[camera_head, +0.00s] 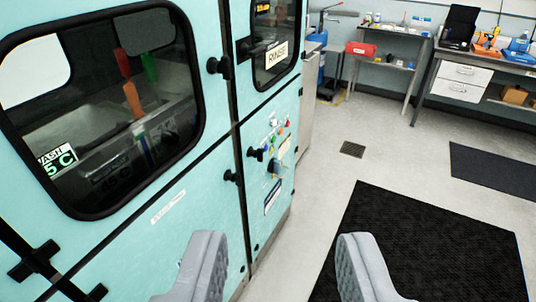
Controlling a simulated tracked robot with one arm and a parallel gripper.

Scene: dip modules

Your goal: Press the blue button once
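A control panel with several small coloured buttons and knobs (272,142) is on the lower right door of the teal cabinet. A dark, bluish knob (257,154) sticks out at its left side, and a blue-grey switch (273,166) is below. Red, green and white bits show near the top. They are too small for me to tell surely which is the blue button. My gripper (280,238) is open and empty, with its two grey fingers apart at the bottom of the view. It is apart from the panel, which lies farther ahead.
The teal cabinet (150,235) fills the left, with a large dark window (110,100) and black latches. A black mat (430,245) lies on the grey floor at right, with a second mat (495,170) beyond. Workbenches stand at the back.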

